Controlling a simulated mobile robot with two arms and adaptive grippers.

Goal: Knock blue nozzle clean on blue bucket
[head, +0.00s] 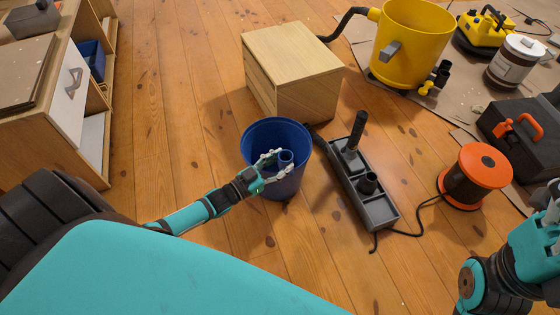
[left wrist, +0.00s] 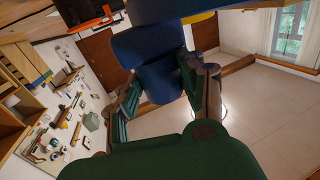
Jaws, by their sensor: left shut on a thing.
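The blue bucket (head: 282,189) stands on the wooden floor in the middle of the head view, its mouth facing up. My left gripper (head: 272,165) is shut on the blue nozzle (head: 286,158), a short round tube with an open end. Nozzle and fingers overlap the bucket's mouth near its front right rim; whether the nozzle touches the rim I cannot tell. In the left wrist view the blue nozzle (left wrist: 158,82) sits between the two fingers. My right gripper (head: 550,208) is partly cut off at the right edge, its opening unclear.
A wooden box (head: 295,75) stands behind the bucket. A grey tool tray (head: 375,212) with black attachments lies close to its right. An orange cable reel (head: 485,162), a yellow bucket (head: 412,45) and a dark toolbox (head: 520,130) stand farther right. Floor left of the bucket is clear.

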